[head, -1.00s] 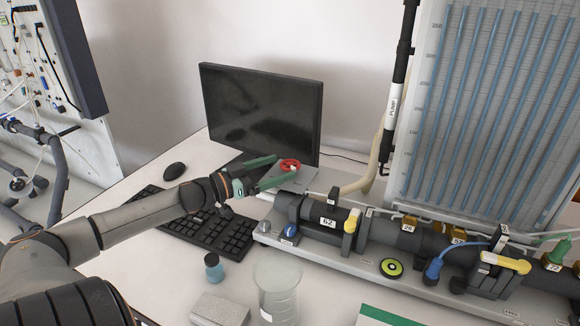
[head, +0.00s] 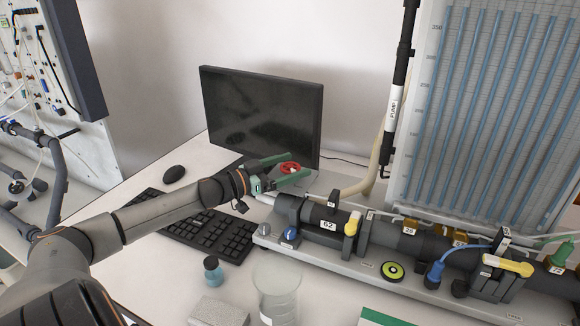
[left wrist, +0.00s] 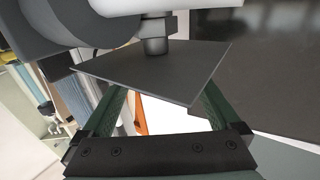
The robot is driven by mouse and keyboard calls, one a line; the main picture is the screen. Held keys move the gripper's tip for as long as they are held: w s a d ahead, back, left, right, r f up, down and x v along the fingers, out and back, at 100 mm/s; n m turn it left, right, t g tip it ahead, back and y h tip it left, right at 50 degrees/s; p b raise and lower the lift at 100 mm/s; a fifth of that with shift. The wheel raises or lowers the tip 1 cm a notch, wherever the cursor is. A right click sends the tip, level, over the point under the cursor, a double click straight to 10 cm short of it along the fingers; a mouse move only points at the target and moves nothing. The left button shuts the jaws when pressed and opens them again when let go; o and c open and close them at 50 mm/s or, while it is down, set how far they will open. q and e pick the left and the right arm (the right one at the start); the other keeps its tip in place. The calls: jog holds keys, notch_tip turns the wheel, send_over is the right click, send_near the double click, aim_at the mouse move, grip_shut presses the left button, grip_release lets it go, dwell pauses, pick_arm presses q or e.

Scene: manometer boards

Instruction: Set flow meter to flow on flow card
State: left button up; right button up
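A red ring-shaped handle (head: 290,168) sits near the left end of the pipe rig, in front of the monitor. My left gripper (head: 300,163) has its green fingers apart on either side of the handle; I cannot tell whether they touch it. In the left wrist view the fingers stand wide apart (left wrist: 160,100), and a grey plate (left wrist: 150,70) covers their tips. An orange-red strip (left wrist: 140,115) shows between them. A green-and-white card (head: 385,317) lies at the bottom edge, mostly cut off. I cannot make out a flow reading. My right gripper is not in view.
The rig's dark pipe (head: 325,222) with yellow and blue valve handles runs right, below the manometer board (head: 480,110). The monitor (head: 262,110) stands close behind the gripper. The keyboard (head: 213,233), a small bottle (head: 213,269) and a beaker (head: 277,290) are on the table.

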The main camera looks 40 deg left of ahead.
pick_arm(q)
jog(key=c, duration=1.3)
jog(key=shift+d+r+n+y+p, duration=0.1)
jog(key=shift+r+n+y+p, duration=0.05)
jog(key=shift+n+y+p, duration=0.55)
jog(key=shift+n+t+y+p, duration=0.3)
jog(key=shift+n+y+p, duration=0.2)
jog(key=shift+y, duration=0.7)
jog(key=n+y, duration=0.3)
jog(key=y, duration=0.2)
jog(key=shift+f+n+g+y+b, duration=0.15)
jog(key=shift+n+g+y, duration=0.2)
jog(key=shift+n+y, duration=0.3)
jog(key=shift+f+n+g+y+b, duration=0.15)
jog(key=shift+n+g+y, duration=0.25)
jog(key=shift+y, duration=0.45)
jog(key=shift+r+n+y, duration=0.15)
jog(key=shift+n+y, duration=0.1)
jog(key=shift+y, duration=0.05)
jog(key=o, duration=1.3)
jog(key=shift+o, duration=0.2)
